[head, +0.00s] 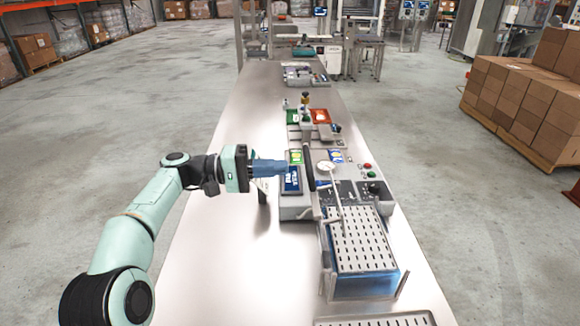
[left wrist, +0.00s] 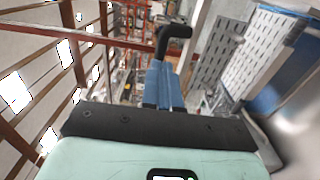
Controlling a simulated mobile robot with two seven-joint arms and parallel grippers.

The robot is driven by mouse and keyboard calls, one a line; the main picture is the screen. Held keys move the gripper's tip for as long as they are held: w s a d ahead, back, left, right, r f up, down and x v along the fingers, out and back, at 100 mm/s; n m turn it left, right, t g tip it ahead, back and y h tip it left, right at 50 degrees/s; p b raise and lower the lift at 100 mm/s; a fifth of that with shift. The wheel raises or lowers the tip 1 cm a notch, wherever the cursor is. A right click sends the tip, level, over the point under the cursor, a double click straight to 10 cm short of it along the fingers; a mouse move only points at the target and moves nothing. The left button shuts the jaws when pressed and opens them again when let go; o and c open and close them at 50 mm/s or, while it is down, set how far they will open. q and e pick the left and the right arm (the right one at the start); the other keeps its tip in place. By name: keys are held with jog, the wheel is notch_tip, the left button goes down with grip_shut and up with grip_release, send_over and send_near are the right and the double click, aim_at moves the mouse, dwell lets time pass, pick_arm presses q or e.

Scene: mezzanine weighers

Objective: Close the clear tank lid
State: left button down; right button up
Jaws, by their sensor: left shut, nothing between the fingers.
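The clear tank (head: 362,287) stands on the metal bench, right of and nearer than my left gripper. Its walls look blue, and a pale slotted plate (head: 357,238) fills its top. I cannot clearly make out the clear lid or its angle. A dark bar (head: 309,158) rises by the control unit, just right of my left gripper (head: 284,168). In the left wrist view a black rounded handle (left wrist: 174,32) shows just beyond the blue fingers (left wrist: 164,85); I cannot tell if they touch. My left gripper is shut and empty. My right gripper is out of view.
A control unit (head: 374,189) with knobs, buttons and a white dial adjoins the tank's far side. A small screen (head: 292,180) sits below the fingers. Trays and a scale stand farther along the bench (head: 235,250), whose left side is bare.

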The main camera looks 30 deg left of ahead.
pick_arm(q)
jog(key=shift+x, duration=1.65)
